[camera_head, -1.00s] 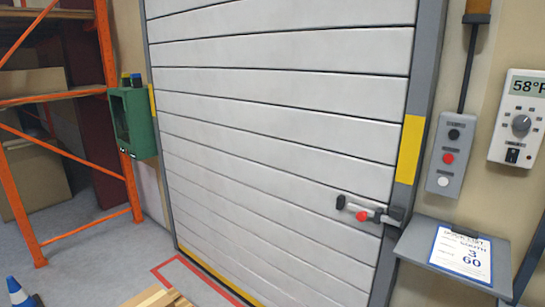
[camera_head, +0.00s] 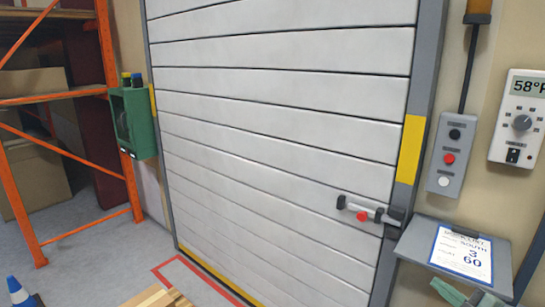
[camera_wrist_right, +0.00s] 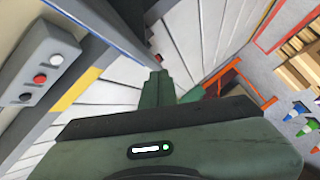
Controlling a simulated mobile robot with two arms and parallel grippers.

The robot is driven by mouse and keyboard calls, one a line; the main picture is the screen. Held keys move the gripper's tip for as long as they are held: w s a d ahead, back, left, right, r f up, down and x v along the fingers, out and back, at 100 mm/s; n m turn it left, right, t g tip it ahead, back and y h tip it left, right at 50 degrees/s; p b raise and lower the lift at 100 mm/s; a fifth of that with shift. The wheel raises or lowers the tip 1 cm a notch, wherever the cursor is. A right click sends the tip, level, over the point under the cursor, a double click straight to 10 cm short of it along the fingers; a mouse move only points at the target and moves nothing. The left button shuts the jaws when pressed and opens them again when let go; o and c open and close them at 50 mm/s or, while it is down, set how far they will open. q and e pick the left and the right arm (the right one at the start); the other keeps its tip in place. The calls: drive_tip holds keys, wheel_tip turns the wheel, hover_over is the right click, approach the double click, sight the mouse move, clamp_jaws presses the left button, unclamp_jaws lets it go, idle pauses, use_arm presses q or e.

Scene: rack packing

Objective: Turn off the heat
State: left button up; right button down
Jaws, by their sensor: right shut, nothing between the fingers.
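The white thermostat box (camera_head: 518,117) hangs on the wall at the far right of the head view. Its display reads 58°F, with a round grey dial (camera_head: 522,122) below and a small black switch (camera_head: 512,155) at the bottom. The switch's position is too small to tell. My right gripper (camera_head: 462,293) shows at the bottom right edge of the head view, in front of and below the sloped clipboard shelf, well below the thermostat. In the right wrist view the green gripper (camera_wrist_right: 158,85) is shut and empty. My left gripper is not in view.
A grey button box (camera_head: 450,156) with black, red and white buttons sits left of the thermostat. Below is a sloped shelf with a paper (camera_head: 462,254). A closed white roller door (camera_head: 280,130) fills the middle. An orange rack (camera_head: 115,110) stands left.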

drive_tip(key=s+a+f+m+g+h, duration=0.4)
drive_tip(key=s+a+f+m+g, duration=0.3)
drive_tip(key=s+a+f, duration=0.75)
drive_tip(key=s+a+m+g, duration=0.3)
drive_tip(key=s+a, duration=0.1)
drive_tip(key=s, duration=0.6)
drive_tip(key=s+a+m+g, duration=0.3)
drive_tip(key=s+a, duration=0.1)
drive_tip(key=s, duration=0.6)
wheel_tip(320, 180, down, 25)
drive_tip(key=s+d+f+g, duration=0.1)
drive_tip(key=s+f, duration=0.8)
drive_tip(key=s+d+f+g, duration=0.1)
drive_tip(key=s+d+f, duration=0.1)
drive_tip(key=s+f, duration=0.7)
drive_tip(key=shift+d+n, duration=0.25)
drive_tip(key=shift+n, duration=0.05)
